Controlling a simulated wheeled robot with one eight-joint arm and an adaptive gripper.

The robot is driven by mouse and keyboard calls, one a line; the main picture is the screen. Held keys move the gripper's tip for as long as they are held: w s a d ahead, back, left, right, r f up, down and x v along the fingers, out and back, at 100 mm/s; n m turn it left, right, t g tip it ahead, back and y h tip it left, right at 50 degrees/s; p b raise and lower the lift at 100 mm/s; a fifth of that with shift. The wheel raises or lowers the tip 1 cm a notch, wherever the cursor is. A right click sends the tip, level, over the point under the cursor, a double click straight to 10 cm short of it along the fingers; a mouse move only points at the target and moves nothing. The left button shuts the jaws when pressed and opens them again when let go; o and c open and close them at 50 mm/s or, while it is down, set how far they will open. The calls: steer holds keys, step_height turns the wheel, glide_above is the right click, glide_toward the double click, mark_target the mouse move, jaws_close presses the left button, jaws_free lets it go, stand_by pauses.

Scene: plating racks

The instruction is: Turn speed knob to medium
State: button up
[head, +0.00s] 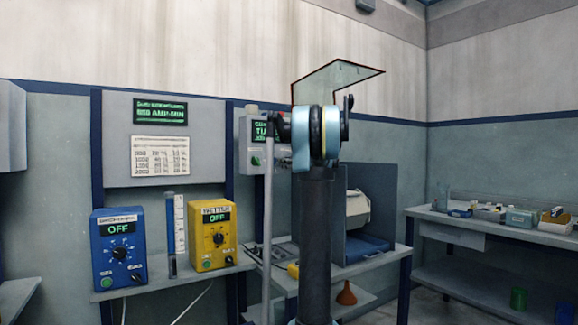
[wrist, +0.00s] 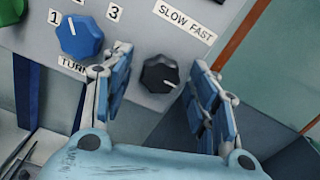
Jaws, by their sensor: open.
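The black speed knob (wrist: 160,73) is on a grey panel (wrist: 148,20) in the wrist view, below a tilted "SLOW FAST" label (wrist: 186,22). Its white pointer mark faces right and slightly down in the picture. My gripper (wrist: 159,61) is open, with one blue-padded finger on each side of the knob. Gaps show between the fingers and the knob, and nothing is held. In the head view, my arm partly hides a grey control box (head: 256,124) with a green-lit display, and the gripper's fingers cannot be made out there.
A blue numbered knob (wrist: 79,38) sits just left of my left finger. In the head view, a blue box (head: 103,262) and a yellow box (head: 206,263), both reading OFF, stand on a shelf at left. A side bench (head: 470,228) is at right.

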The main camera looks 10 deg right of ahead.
steer(key=c, duration=1.1)
steer(key=shift+n, duration=0.4)
steer(key=shift+s+a+f+n, duration=0.1)
steer(key=shift+n, duration=8.3)
steer(key=o, duration=1.1)
